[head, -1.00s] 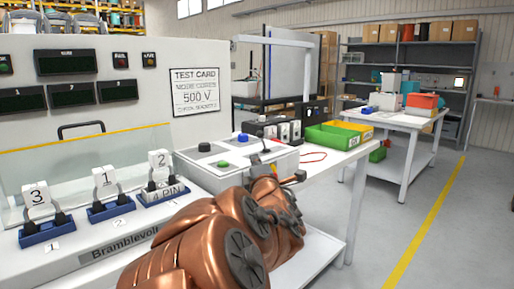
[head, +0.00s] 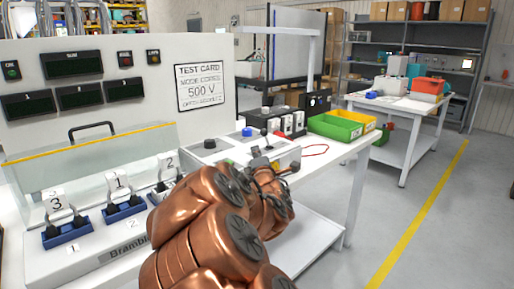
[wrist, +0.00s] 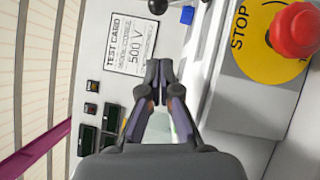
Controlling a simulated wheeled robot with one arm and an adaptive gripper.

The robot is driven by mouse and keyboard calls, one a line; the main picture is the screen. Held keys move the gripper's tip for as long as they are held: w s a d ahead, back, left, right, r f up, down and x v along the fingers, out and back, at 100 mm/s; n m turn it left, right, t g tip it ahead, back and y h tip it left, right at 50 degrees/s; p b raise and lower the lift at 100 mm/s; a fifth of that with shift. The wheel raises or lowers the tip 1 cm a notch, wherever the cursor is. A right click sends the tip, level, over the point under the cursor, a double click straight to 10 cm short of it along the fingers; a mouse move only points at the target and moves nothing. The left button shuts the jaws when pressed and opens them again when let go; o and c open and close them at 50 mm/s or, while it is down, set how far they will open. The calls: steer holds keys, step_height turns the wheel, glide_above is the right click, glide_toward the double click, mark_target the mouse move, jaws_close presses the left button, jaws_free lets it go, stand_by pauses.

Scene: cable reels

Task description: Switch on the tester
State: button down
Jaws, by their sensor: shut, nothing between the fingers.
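The tester (head: 120,120) is a pale bench unit with dark displays, small indicator lamps and a test card (head: 203,87) reading 500 V. Its control box (head: 205,155) carries a blue knob (head: 246,132) and a black knob (head: 210,143); my copper arm covers part of its top. In the wrist view my gripper (wrist: 159,68) is shut and empty, with the test card (wrist: 130,45) behind it to the left. A red STOP button (wrist: 296,30) on a yellow plate is at the upper right. I cannot tell how near the fingertips are to any control.
Numbered plug blocks 3 (head: 58,204), 1 (head: 118,182) and 2 (head: 169,163) stand along the tester's front. Green (head: 335,126) and yellow (head: 358,117) bins sit right of the control box. A second table (head: 400,108) stands behind. Floor at right is clear.

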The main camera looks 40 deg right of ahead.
steer(key=shift+w+d+r+p, duration=0.4)
steer(key=shift+w+p, duration=0.25)
steer(key=shift+p, duration=1)
steer(key=w+d, duration=0.1)
steer(key=d, duration=0.1)
steer(key=w+d, duration=0.1)
steer(key=shift+w+d+r, duration=0.15)
steer(key=shift+d+r, duration=0.05)
steer(key=shift+d, duration=0.2)
steer(key=shift+w+d+r+p, duration=0.2)
steer(key=shift+d+p, duration=0.1)
steer(key=shift+d, duration=0.4)
steer(key=shift+d+r+m+p, duration=0.25)
steer(key=shift+m+p, duration=0.05)
steer(key=shift+p, duration=0.3)
